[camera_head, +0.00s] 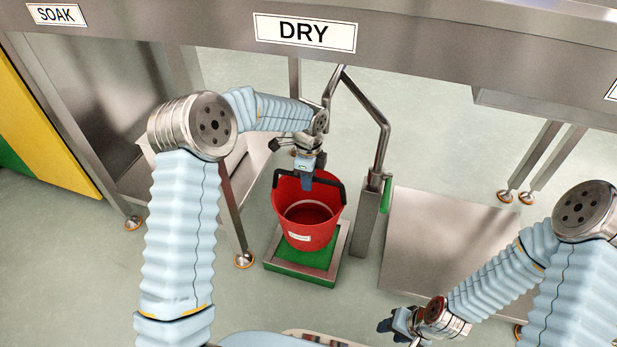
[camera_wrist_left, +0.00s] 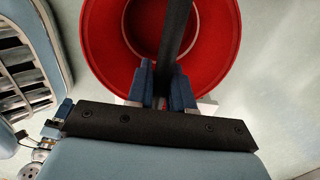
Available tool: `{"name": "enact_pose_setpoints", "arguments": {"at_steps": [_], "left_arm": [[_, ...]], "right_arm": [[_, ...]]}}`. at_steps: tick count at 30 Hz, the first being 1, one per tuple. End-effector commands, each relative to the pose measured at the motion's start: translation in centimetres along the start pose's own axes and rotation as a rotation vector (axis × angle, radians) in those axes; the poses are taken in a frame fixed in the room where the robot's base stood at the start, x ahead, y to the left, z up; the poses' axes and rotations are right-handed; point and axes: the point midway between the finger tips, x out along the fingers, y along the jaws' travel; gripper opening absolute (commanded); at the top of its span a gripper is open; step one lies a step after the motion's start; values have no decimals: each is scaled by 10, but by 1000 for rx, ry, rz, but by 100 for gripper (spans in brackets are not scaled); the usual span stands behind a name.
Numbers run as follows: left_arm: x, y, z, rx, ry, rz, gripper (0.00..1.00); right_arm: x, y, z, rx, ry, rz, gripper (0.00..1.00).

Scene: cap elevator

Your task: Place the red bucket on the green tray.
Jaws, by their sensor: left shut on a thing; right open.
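The red bucket (camera_head: 309,229) has a black handle and a small white label. In the head view it appears on or just above the green tray (camera_head: 299,257), which has a metal rim; I cannot tell whether its base touches. My left gripper (camera_head: 306,182) is shut on the bucket's black handle. In the left wrist view the fingers (camera_wrist_left: 161,88) pinch the dark handle bar (camera_wrist_left: 176,35) over the red bucket (camera_wrist_left: 220,45). The bucket hides much of the tray. My right gripper (camera_head: 395,325) is open and empty at the lower right, low and away from the bucket.
A metal post with a green-gripped lever (camera_head: 386,192) stands right of the tray. A flat metal platform (camera_head: 440,240) lies further right. A steel beam with a DRY sign (camera_head: 305,32) runs overhead. A table leg with a round foot (camera_head: 243,260) stands left of the tray.

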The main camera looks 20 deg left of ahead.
Motion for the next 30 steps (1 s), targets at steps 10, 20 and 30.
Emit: {"name": "enact_pose_setpoints", "arguments": {"at_steps": [10,20,30], "left_arm": [[38,0,0,0,0,1,0],[56,0,0,-1,0,0,0],[56,0,0,-1,0,0,0]], "right_arm": [[21,6,1,0,-3,-3,43],[30,10,0,0,1,-2,43],[29,10,0,0,1,-2,43]]}}
